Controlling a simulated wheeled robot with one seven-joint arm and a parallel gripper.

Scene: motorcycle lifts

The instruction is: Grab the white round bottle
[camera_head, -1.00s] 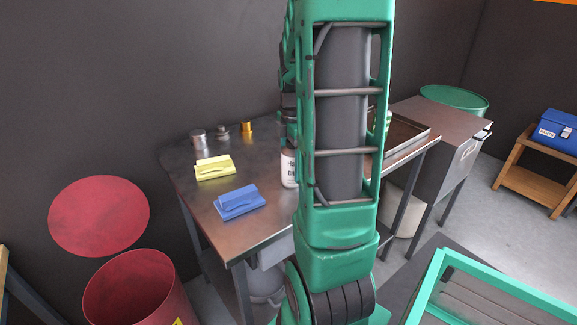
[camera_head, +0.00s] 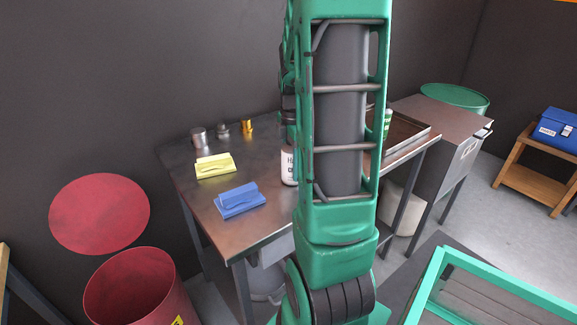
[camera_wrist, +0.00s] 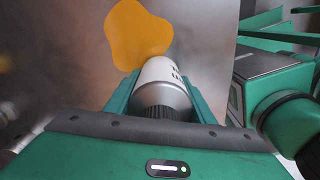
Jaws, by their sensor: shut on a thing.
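The white round bottle (camera_wrist: 163,88) lies between the two green fingers of my gripper (camera_wrist: 162,82) in the wrist view, its dark ribbed end toward the camera. My gripper is shut on it. In the head view the bottle (camera_head: 288,166) shows as a narrow white strip with dark lettering, at the workbench, partly hidden behind my arm. My gripper is hidden there. Whether the bottle's base touches the bench top cannot be told.
A blue object (camera_head: 240,201) and a yellow one (camera_head: 214,166) lie on the workbench (camera_head: 200,197), left of the bottle. Small metal parts (camera_head: 222,131) stand at the back. A tray (camera_head: 408,135) is at the right. An orange patch (camera_wrist: 137,35) lies beyond the bottle.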

